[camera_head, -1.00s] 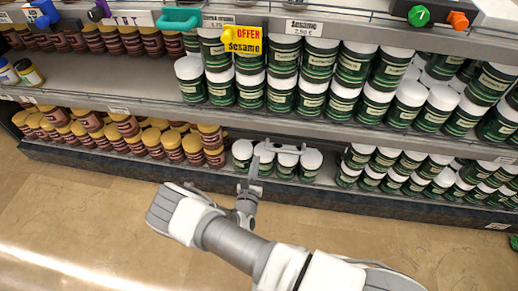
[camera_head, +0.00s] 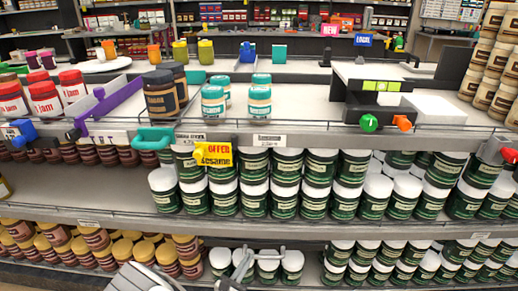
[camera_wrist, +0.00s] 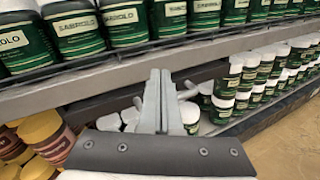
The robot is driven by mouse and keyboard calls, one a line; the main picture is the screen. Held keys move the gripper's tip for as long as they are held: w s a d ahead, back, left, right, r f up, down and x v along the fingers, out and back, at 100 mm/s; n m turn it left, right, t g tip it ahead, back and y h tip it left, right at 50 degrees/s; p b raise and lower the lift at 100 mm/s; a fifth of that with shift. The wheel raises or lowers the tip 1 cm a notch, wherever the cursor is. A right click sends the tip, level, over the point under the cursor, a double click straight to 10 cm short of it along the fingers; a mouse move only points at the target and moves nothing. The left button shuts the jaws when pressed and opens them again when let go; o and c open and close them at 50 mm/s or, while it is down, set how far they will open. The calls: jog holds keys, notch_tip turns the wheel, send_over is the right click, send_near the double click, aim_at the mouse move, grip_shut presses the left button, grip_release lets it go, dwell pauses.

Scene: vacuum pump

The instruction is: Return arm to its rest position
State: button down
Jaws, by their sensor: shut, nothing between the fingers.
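My gripper (camera_wrist: 160,78) shows in the middle of the wrist view, its two grey fingers pressed together with nothing between them. It points toward the lower shelf, below a row of green jars (camera_wrist: 125,22). In the head view only part of my arm (camera_head: 145,278) and gripper (camera_head: 241,268) shows at the bottom edge, in front of the bottom-shelf jars. The rest of the arm is out of the picture.
Shelf edges run close across the front. A pale bar (camera_head: 262,252) lies by the gripper. The floor (camera_wrist: 285,135) at right is clear.

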jog(key=s+d+r+m+g+h, duration=0.2)
jog(key=d+r+m+g+h, duration=0.3)
jog(key=d+r+m+g, duration=0.9)
jog(key=s+d+r+m+g+y, duration=0.1)
jog(key=s+d+r+m+y, duration=0.25)
jog(key=s+r, duration=0.3)
jog(key=s+d+r+m+g+y, duration=0.1)
jog(key=s+d+r+m+y, duration=0.15)
jog(key=s+r+m, duration=0.4)
jog(key=s+a+r+m+t+y, duration=0.2)
jog(key=s+r+m+t+y, duration=0.3)
jog(key=s+r+y, duration=0.45)
notch_tip(320, 180, up, 22)
jog(key=w+h+p, duration=0.1)
jog(key=h+p, duration=0.2)
jog(key=p, duration=1.7)
jog(key=shift+w+f, duration=0.15)
jog(key=shift+f, duration=0.1)
